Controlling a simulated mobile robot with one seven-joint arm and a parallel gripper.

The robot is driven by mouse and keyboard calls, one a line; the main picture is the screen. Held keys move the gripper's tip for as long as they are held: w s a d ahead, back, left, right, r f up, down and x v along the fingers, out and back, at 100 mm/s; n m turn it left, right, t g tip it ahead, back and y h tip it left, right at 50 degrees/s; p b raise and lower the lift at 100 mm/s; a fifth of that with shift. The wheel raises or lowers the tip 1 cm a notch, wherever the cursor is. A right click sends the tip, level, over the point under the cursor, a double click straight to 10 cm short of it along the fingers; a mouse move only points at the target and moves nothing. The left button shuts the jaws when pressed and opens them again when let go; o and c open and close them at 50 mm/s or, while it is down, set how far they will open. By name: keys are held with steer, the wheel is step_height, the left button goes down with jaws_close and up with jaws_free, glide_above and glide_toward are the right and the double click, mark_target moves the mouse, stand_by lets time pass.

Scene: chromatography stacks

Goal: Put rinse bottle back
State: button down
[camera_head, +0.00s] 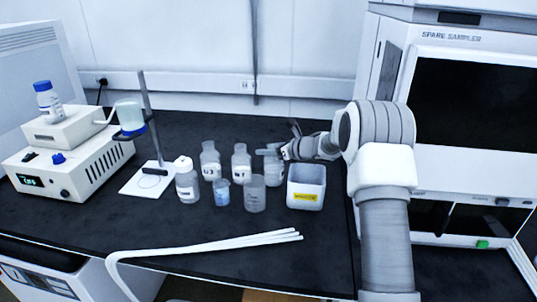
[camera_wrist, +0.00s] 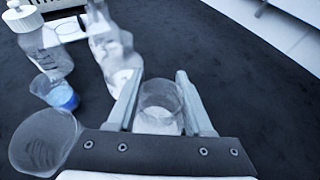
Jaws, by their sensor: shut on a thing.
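My gripper (camera_head: 279,151) is at the back of a group of labware on the dark bench. It is shut on a clear vessel (camera_wrist: 160,100), which sits between both fingers in the wrist view and also shows in the head view (camera_head: 272,168). The vessel looks upright; I cannot tell whether its base touches the bench. Two clear bottles (camera_head: 210,161) (camera_head: 241,163) stand to its left, and a white-capped bottle (camera_head: 187,182) stands farther left. The labels are too small to read, so I cannot tell which is the rinse bottle.
A small beaker with blue liquid (camera_head: 222,193) and a larger clear beaker (camera_head: 255,195) stand in front. A white bin with a yellow label (camera_head: 306,190) is close to the right of the held vessel. A stand (camera_head: 150,178) is left; white tubes (camera_head: 210,246) cross the front.

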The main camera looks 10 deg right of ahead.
steer(key=shift+f, duration=0.2)
steer(key=shift+f, duration=0.1)
steer(key=shift+c, duration=1.5)
jaws_free()
